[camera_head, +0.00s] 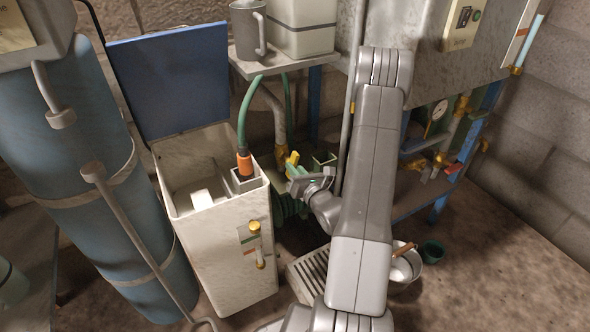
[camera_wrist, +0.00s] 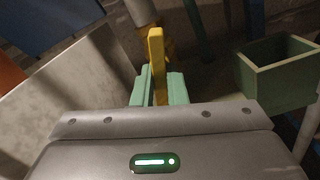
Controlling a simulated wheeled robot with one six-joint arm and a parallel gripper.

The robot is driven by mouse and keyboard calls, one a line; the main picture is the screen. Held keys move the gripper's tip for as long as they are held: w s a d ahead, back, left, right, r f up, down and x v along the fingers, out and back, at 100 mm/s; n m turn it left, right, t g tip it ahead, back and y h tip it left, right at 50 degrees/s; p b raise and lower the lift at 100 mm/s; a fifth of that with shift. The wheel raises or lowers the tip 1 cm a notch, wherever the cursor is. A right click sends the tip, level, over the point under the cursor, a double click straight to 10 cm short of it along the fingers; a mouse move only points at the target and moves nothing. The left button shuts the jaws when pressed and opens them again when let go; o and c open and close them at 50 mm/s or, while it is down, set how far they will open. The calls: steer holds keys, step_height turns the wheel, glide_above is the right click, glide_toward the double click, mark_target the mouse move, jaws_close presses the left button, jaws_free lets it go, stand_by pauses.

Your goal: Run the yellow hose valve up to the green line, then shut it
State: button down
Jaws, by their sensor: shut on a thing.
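The yellow valve handle (camera_head: 292,159) stands behind the right side of the white tank (camera_head: 222,255). My gripper (camera_head: 298,174) is shut on it. In the wrist view the yellow lever (camera_wrist: 157,65) stands upright between the green finger pads (camera_wrist: 158,88). A green hose (camera_head: 243,110) ends in an orange coupling (camera_head: 244,163) at a holder in the tank's right back corner. On the tank's front is a level gauge between brass fittings (camera_head: 254,226), with a green line (camera_head: 247,239) above an orange-red one (camera_head: 249,251). The liquid level is too small to tell.
The tank's blue lid (camera_head: 170,80) stands open. A blue cylinder (camera_head: 85,160) is at left; a shelf with a grey mug (camera_head: 249,28) is above. A green open box (camera_wrist: 278,70) is right of the valve. A slatted crate (camera_head: 308,272) and white bucket (camera_head: 404,265) are on the floor.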

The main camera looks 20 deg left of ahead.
steer(key=c, duration=1.5)
jaws_free()
steer(key=shift+o, duration=0.2)
steer(key=p+v, duration=0.1)
steer(key=v, duration=1.2)
steer(key=shift+s+d, duration=0.25)
steer(key=shift+d, duration=0.05)
